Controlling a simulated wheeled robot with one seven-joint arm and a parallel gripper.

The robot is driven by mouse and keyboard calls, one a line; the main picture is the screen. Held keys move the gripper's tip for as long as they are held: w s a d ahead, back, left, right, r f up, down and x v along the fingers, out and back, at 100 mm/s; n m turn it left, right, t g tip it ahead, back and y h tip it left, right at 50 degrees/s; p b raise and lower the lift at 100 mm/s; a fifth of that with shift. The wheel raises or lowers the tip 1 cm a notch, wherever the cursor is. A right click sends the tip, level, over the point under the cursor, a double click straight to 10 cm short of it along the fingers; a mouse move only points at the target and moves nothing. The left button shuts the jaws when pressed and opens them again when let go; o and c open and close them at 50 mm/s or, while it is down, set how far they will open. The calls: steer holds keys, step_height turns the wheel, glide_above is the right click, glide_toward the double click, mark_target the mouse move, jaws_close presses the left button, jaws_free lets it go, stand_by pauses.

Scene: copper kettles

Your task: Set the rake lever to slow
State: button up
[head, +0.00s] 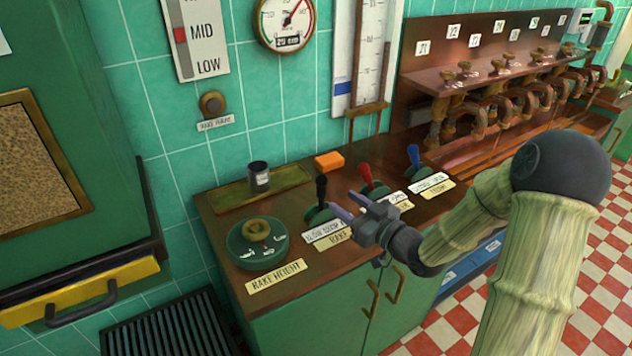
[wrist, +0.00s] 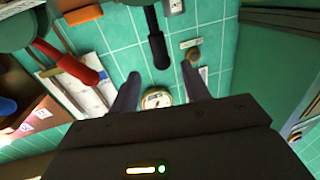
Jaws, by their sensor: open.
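My gripper (head: 346,204) is open, just right of and in front of the black handle in the head view. In the wrist view the black handle (wrist: 157,48) lies between the directions of my two fingertips (wrist: 160,75), near their ends. I see no contact, and its exact lever setting cannot be told.
A red lever (head: 366,176) and a blue lever (head: 413,155) stand to the right. A green rake height dial (head: 257,243) is at the left. A dark cup (head: 259,177) on a tray and an orange block (head: 329,162) sit behind.

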mark_target(321, 196)
steer(key=x, duration=1.1)
steer(key=shift+w+p, duration=0.1)
steer(key=shift+p, duration=0.2)
jaws_close()
